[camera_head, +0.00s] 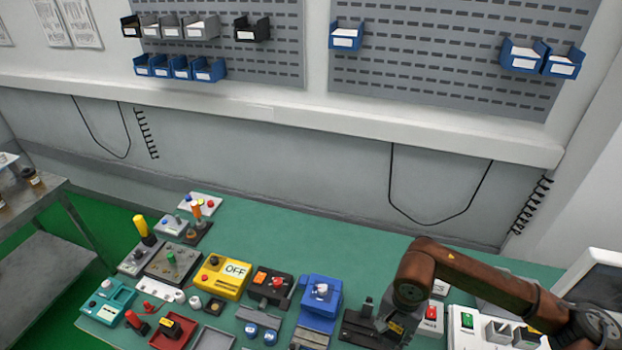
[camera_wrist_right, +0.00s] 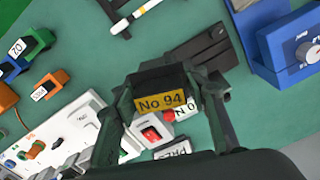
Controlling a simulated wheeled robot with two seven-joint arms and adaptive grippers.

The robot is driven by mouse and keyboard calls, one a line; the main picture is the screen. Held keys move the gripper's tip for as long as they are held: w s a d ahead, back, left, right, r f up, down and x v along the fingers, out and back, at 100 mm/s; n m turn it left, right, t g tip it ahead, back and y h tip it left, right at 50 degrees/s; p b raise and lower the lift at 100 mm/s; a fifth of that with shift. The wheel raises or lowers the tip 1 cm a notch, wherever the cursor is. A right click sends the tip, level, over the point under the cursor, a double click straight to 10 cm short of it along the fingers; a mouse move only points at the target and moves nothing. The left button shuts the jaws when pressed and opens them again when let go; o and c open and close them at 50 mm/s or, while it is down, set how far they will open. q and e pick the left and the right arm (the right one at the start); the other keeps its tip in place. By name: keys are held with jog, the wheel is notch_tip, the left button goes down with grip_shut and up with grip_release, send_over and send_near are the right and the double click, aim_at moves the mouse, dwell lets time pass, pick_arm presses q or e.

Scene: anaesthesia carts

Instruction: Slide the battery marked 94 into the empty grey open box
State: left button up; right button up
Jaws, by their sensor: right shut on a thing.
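My right gripper (camera_head: 385,324) is over the right front of the green bench, its arm coming in from the right. In the right wrist view the gripper (camera_wrist_right: 172,100) is shut on the battery marked 94 (camera_wrist_right: 163,103), a dark block with a yellow "No 94" label facing the camera. In the head view only a bit of yellow label (camera_head: 396,327) shows between the fingers. A grey open box (camera_head: 232,340) lies at the front edge of the bench, left of the gripper, and looks empty. My left gripper is not in view.
White switch units (camera_head: 466,322) are at right.

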jog(key=n, duration=0.2)
jog(key=w+n, duration=0.1)
jog(key=n, duration=0.1)
jog(key=w+n, duration=0.1)
jog(key=n, duration=0.2)
jog(key=shift+d+r, duration=0.1)
jog(key=shift+r, duration=0.15)
